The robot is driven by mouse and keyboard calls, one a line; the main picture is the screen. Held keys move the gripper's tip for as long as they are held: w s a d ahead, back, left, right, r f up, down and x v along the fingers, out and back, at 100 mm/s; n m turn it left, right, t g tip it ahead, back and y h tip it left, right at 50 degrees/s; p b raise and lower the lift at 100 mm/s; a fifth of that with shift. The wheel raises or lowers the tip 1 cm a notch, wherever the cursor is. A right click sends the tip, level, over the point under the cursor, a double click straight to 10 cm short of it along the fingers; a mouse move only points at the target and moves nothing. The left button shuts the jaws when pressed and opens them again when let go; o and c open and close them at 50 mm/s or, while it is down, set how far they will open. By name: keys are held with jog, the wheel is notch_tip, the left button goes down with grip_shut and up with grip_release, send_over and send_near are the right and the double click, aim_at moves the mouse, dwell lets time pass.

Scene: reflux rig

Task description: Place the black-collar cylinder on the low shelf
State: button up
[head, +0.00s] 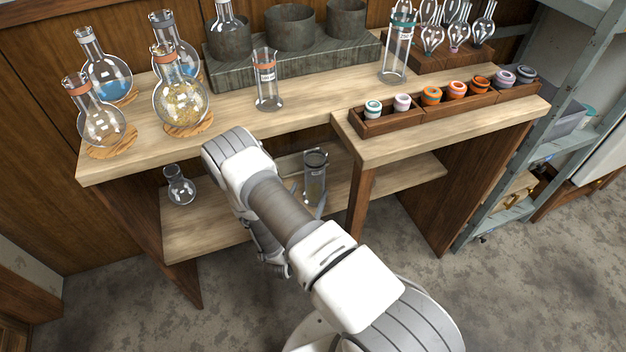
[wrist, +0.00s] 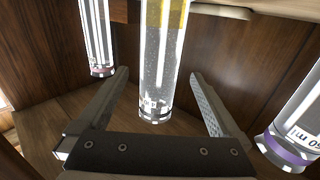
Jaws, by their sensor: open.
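A clear cylinder with a dark collar (head: 315,160), which looks like the black-collar one, stands upright at the low shelf (head: 205,232), under the table top. My gripper (head: 311,198) is low at this cylinder, with its fingers apart. In the wrist view the cylinder (wrist: 162,70) is upright between the two open fingers of my gripper (wrist: 160,76), with a gap showing on each side.
In the wrist view another clear cylinder (wrist: 98,40) is at left and a purple-ringed one (wrist: 292,125) at right, both near the fingers. A small flask (head: 180,186) stands at the shelf's left. The table top (head: 235,115) overhangs and bears glassware.

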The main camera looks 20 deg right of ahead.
jog(key=p+v, duration=0.1)
jog(key=v, duration=0.5)
jog(key=shift+s, duration=0.15)
dwell(0.3)
